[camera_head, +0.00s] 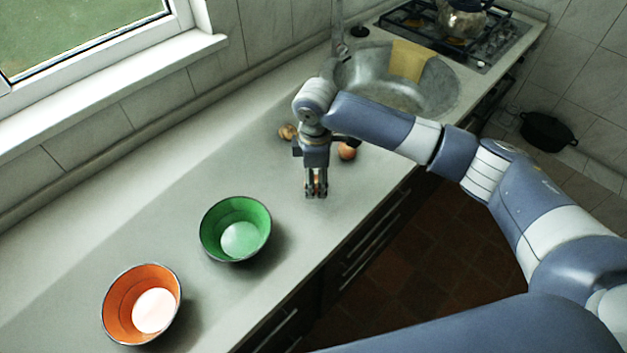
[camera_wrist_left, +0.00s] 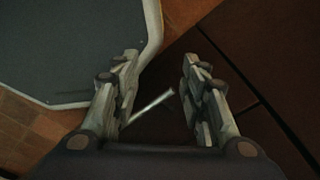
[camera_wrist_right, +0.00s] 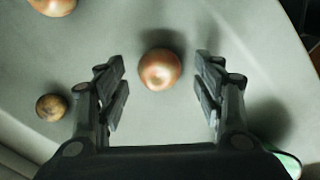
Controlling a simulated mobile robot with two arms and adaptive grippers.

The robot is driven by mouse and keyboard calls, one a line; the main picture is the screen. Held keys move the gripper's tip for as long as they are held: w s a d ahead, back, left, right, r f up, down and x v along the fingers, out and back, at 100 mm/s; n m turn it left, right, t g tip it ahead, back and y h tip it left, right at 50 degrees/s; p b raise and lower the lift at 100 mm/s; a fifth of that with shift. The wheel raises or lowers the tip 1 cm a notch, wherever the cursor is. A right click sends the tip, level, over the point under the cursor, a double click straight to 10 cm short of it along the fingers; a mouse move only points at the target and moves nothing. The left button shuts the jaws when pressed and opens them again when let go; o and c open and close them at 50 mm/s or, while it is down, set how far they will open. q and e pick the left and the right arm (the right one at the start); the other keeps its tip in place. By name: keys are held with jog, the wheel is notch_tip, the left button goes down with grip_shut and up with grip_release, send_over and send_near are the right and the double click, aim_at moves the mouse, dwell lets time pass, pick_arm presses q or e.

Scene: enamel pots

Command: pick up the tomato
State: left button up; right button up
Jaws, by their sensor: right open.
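A round reddish-orange thing, which I take for the tomato (camera_wrist_right: 160,69), lies on the counter in the right wrist view, ahead of and between the parted fingers of my right gripper (camera_wrist_right: 160,88). In the head view, my right gripper (camera_head: 316,194) points down over the counter, and a bit of the tomato (camera_head: 316,180) shows between its fingers; the rest is hidden. The fingers look clear of it in the right wrist view. My left gripper (camera_wrist_left: 160,95) is open and empty, seen only in its own wrist view.
A brown potato-like thing (camera_head: 287,131) and an onion-like round thing (camera_head: 347,150) lie behind the right gripper. A green bowl (camera_head: 235,230) and an orange bowl (camera_head: 142,305) stand nearer on the counter. A sink (camera_head: 440,90) is beyond; counter between gripper and green bowl is free.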

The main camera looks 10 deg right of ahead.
notch_tip(320, 180, down, 2)
jog(key=shift+w+d, duration=0.1)
jog(key=shift+f, duration=0.25)
jog(key=shift+w, duration=0.1)
jog(key=shift+c, duration=1.4)
jog(key=c, duration=0.9)
pick_arm(q)
jog(key=shift+w+r, duration=0.1)
jog(key=shift+r, duration=0.25)
jog(key=shift+w, duration=0.1)
